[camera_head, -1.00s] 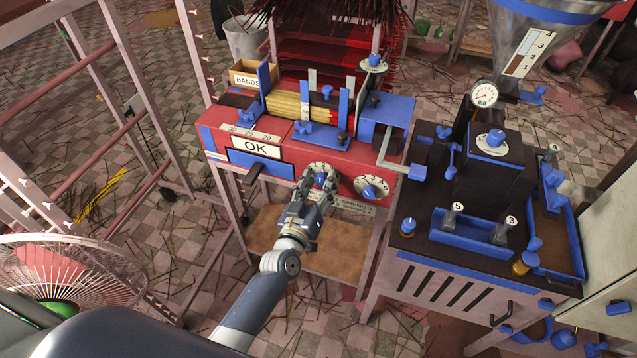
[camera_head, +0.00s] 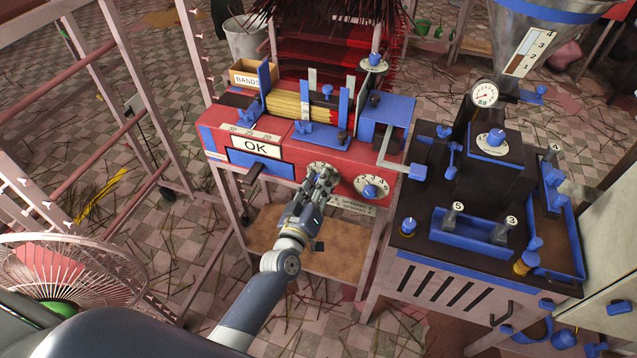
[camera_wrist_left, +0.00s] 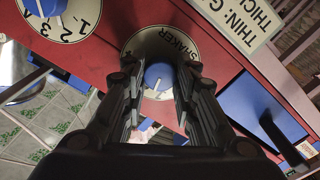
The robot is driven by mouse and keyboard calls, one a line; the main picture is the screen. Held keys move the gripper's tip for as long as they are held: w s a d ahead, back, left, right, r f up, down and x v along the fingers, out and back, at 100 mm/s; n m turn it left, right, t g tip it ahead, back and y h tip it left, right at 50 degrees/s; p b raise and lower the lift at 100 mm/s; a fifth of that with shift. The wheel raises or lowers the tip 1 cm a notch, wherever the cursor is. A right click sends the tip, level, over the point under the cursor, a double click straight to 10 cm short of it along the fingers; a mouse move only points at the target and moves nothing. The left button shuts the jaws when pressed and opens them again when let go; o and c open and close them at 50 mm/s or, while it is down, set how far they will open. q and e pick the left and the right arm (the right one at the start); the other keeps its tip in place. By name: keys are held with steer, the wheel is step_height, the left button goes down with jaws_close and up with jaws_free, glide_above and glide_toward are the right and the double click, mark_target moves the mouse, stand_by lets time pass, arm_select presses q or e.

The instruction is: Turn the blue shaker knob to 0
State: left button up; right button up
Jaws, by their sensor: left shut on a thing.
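The shaker dial is a cream disc (camera_wrist_left: 145,43) marked SHAKER on the red machine front. Its blue knob (camera_wrist_left: 158,74) sits between the two dark fingers of my left gripper (camera_wrist_left: 160,95), which is shut on it. A white pointer line on the knob points toward the bottom of the left wrist view; the number it points at is not readable. In the head view my left gripper (camera_head: 322,180) covers the knob, and only the upper rim of the dial (camera_head: 318,165) shows. My right gripper is not in view.
A second dial with a blue knob (camera_head: 369,191) is close on the right; it also shows in the left wrist view (camera_wrist_left: 45,4). The OK panel (camera_head: 257,147) is to the left. A dark blue-trimmed machine (camera_head: 440,262) stands at the right, a fan (camera_head: 60,270) at the left.

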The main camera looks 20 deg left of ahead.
arm_select(q)
steer(key=n+b, duration=0.2)
steer(key=n, duration=0.9)
steer(key=shift+f, duration=0.15)
stand_by(0.6)
steer(key=o, duration=1)
steer(key=shift+o, duration=0.2)
steer(key=s, duration=1.2)
steer(key=shift+a, duration=0.25)
